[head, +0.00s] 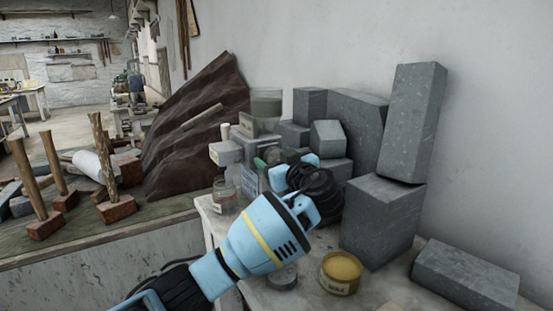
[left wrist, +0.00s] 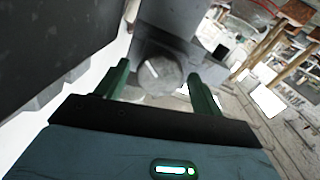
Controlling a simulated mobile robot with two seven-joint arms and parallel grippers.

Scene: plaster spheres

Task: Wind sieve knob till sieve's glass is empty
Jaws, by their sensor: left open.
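The sieve (head: 229,150) stands at the back of the table against the wall, partly hidden behind my left arm. Its glass (head: 266,104) on top looks partly filled with a grey-green material; the exact level is unclear. A round grey knob (left wrist: 160,76) shows in the left wrist view. My left gripper (head: 268,158) is at the sieve's near side in the head view, its fingertips mostly hidden by the wrist. In the left wrist view, its two green fingers are open on either side of the knob; contact cannot be told. My right gripper is not in view.
A glass jar (head: 225,194) stands in front of the sieve. Grey stone blocks (head: 382,222) crowd the table's right and back. A tin with yellow content (head: 342,268) and a small round grey object (head: 282,277) lie near my forearm. Mallets (head: 113,209) stand on the left bench.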

